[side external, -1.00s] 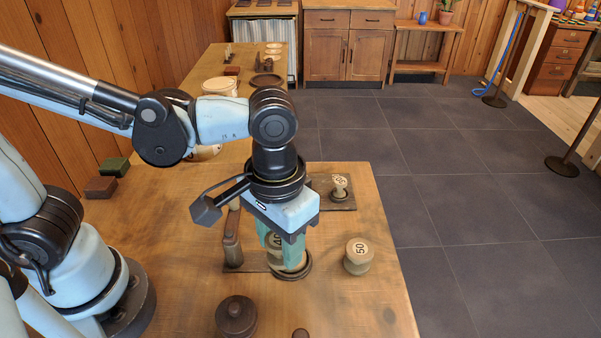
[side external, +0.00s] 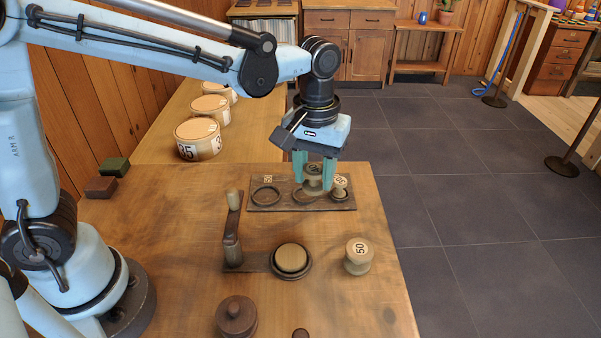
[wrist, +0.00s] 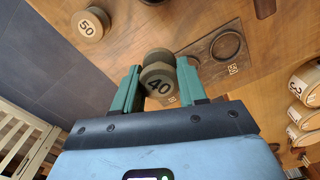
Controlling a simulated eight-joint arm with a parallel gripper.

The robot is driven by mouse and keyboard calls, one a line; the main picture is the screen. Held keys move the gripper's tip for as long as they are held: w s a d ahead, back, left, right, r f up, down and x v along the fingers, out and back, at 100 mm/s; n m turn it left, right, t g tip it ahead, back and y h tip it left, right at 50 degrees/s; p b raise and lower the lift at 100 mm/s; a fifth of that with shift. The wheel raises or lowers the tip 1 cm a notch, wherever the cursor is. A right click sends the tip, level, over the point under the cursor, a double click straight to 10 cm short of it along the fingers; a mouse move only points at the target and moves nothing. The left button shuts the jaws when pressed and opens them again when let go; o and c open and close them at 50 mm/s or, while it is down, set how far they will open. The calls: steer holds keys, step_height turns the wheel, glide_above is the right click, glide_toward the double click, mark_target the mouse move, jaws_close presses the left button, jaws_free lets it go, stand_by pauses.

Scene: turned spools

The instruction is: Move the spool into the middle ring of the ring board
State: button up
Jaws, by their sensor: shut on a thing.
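The spool (side external: 313,182), a turned wooden piece, is held between the green fingers of my gripper (side external: 315,172). In the wrist view the spool (wrist: 158,84) shows the number 40 on its top, with a finger on each side. The dark ring board (side external: 262,206) lies under and around it. The spool is upright over the middle part of the board; the middle ring is largely hidden, and I cannot tell whether the spool touches the board. The left ring (side external: 266,187) is empty. A smaller spool (side external: 340,184) stands at the right ring.
A spool marked 50 (side external: 358,256) stands at the right front. A round dark stand with a pale top (side external: 291,260) sits beside a wooden crank post (side external: 232,245). A dark lidded pot (side external: 236,317) is at the front. Numbered round boxes (side external: 198,140) stand at the back left.

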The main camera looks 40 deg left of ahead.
steer(key=n, duration=0.2)
glide_toward(305, 196)
steer(key=shift+f, duration=2.25)
steer(key=shift+f, duration=0.8)
stand_by(1.2)
steer(key=o, duration=1.1)
step_height(305, 196, up, 9)
steer(key=shift+f, duration=0.2)
stand_by(0.8)
